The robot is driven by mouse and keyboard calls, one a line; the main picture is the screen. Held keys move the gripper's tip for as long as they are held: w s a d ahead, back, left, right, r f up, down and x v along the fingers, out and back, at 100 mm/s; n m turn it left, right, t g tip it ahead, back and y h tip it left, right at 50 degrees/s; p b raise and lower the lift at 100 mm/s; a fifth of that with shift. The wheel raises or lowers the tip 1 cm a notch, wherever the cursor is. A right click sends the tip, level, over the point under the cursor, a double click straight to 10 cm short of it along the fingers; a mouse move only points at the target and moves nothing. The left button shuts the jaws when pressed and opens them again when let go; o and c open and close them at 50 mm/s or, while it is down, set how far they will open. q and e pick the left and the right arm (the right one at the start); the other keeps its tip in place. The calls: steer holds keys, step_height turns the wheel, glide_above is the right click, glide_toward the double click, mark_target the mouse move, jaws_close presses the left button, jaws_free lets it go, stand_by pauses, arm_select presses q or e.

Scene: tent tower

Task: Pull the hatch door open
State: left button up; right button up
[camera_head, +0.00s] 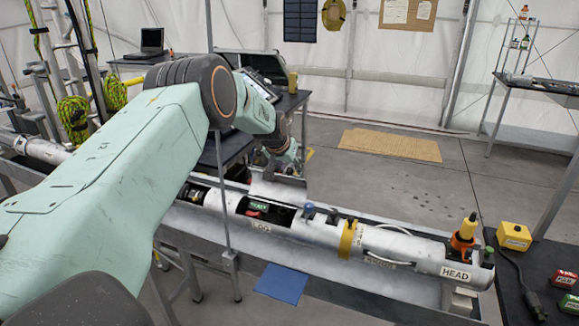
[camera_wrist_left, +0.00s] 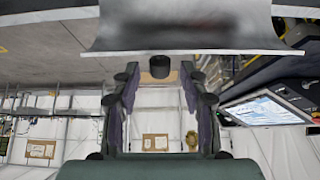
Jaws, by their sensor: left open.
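The hatch door is a curved grey metal panel (camera_head: 280,188) standing up at the far edge of the opening in the long silver tube (camera_head: 315,232). In the left wrist view the panel (camera_wrist_left: 200,30) fills the top, with a black knob (camera_wrist_left: 160,66) at its edge. My left gripper (camera_head: 290,158) is behind the tube, just above the door. In the wrist view its two fingers (camera_wrist_left: 160,82) are apart, with the knob between their tips; I cannot tell whether they touch it. The opening shows a green and red item (camera_head: 256,208). My right gripper is out of view.
The tube lies in a metal trough (camera_head: 370,295). An orange and yellow fitting (camera_head: 465,238) stands at its HEAD end. A table with a tablet (camera_head: 262,85) is behind my arm. A dark table (camera_head: 530,285) stands at right. The floor behind the tube is clear around a cardboard sheet (camera_head: 390,145).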

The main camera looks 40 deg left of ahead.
arm_select(q)
steer(key=v, duration=1.2)
steer(key=shift+s, duration=0.15)
stand_by(0.5)
steer(key=s+d+f+m+g+h, duration=0.1)
steer(key=s+d+f+g+h, duration=0.1)
steer(key=s+d+f, duration=0.9)
steer(key=s+d+f+m+g+h, duration=0.1)
steer(key=s+d+f, duration=0.7)
steer(key=f, duration=0.5)
steer(key=s+d+f+g+y, duration=0.1)
steer(key=s+d+f+g, duration=0.15)
steer(key=s, duration=1.15)
steer(key=s+d+f+g, duration=0.2)
steer(key=s+d+f, duration=0.1)
steer(key=s, duration=1)
step_height(320, 180, down, 20)
steer(key=b, duration=2)
steer(key=shift+w+t, duration=0.3)
steer(key=shift+t, duration=0.05)
